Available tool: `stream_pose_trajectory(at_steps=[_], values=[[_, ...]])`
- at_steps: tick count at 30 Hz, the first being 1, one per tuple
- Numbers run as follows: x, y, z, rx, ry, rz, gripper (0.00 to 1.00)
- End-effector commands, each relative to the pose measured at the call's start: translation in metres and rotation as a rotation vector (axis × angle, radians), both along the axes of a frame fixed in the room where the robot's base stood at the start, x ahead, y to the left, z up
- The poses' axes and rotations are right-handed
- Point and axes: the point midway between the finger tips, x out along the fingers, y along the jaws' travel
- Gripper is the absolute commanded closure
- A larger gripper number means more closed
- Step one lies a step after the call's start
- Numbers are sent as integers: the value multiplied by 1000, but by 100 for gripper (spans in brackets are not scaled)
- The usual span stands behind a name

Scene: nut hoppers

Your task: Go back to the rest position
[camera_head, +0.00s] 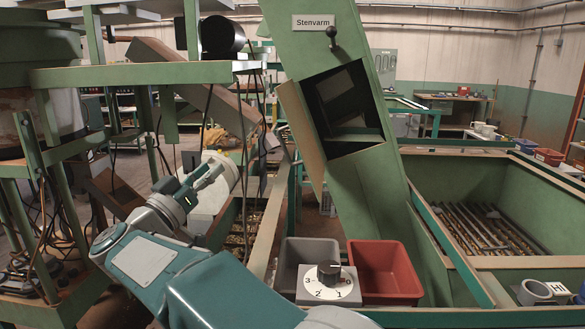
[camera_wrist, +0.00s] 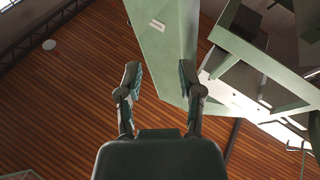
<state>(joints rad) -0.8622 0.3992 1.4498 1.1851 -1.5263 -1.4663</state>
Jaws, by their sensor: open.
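My gripper (camera_wrist: 160,78) shows in the wrist view with its two fingers spread apart and nothing between them. The wrist view looks upward to a brown slatted ceiling (camera_wrist: 70,90), with a tall green column (camera_wrist: 163,40) beyond the fingers. In the head view my teal arm reaches from the bottom centre up to the left, and the gripper (camera_head: 208,176) is at its far end, raised and partly hidden behind the wrist. It is left of the green hopper chute (camera_head: 365,200) labelled Stenvarm, apart from it.
A grey bin (camera_head: 290,268) and a red bin (camera_head: 385,268) stand at the front centre, behind a numbered dial box (camera_head: 328,285). A green frame (camera_head: 145,74) with hanging cables stands close at left. A large green trough (camera_head: 440,190) with rods fills the right.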

Motion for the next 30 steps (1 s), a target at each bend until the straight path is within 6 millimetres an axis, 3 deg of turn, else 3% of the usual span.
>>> stream_pose_trajectory(at_steps=[9, 16, 23, 30], values=[[27, -34, 36, 18, -39, 295, 52], [24, -79, 44, 42, 55, 597, 52], [-9, -123, 9, 92, 295, 798, 52], [-74, -180, -65, 205, 654, 839, 52]])
